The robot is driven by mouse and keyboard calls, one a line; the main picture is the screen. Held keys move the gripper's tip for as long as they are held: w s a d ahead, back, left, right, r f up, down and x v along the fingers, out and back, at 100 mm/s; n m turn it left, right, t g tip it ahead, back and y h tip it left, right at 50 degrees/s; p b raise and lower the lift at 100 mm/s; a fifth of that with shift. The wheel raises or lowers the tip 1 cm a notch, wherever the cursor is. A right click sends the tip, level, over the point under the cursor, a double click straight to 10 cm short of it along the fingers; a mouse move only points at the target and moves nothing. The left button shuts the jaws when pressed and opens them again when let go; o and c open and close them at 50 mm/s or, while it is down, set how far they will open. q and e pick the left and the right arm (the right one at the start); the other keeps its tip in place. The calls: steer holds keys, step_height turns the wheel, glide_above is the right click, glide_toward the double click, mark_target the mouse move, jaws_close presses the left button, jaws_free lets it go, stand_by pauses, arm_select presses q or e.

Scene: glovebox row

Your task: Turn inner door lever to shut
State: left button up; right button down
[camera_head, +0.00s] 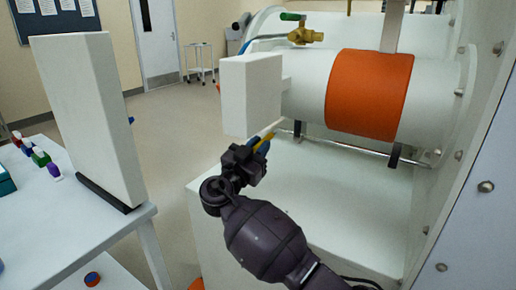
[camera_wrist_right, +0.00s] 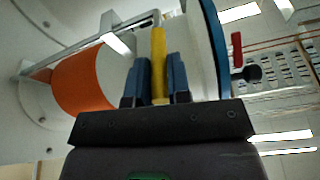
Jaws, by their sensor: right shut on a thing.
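The lever's pivot is hard to make out. My left gripper is in neither view.
An orange band (camera_head: 368,95) wraps the chamber. A brass valve with a green handle (camera_head: 293,17) sits above it. A white table (camera_head: 65,222) with a tall white panel (camera_head: 88,118) and small coloured bottles stands left. Open floor (camera_head: 180,140) lies between.

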steer(key=b, duration=0.1)
steer(key=f+t+h+b, duration=0.1)
steer(key=shift+w+d+f+h+b, duration=0.1)
steer(key=shift+w+f+h+b, duration=0.05)
steer(key=shift+f+h+b, duration=0.2)
steer(key=c, duration=1.2)
jaws_free()
steer(key=shift+d+r, duration=0.1)
steer(key=shift+o, duration=0.6)
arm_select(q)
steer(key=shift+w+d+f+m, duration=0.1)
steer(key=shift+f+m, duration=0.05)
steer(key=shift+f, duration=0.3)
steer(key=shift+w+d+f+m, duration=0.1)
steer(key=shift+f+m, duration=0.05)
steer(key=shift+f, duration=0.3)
arm_select(e)
steer(key=s+a, duration=0.8)
steer(key=s, duration=0.2)
steer(key=shift+s+a+f, duration=0.15)
steer(key=shift+f, duration=0.15)
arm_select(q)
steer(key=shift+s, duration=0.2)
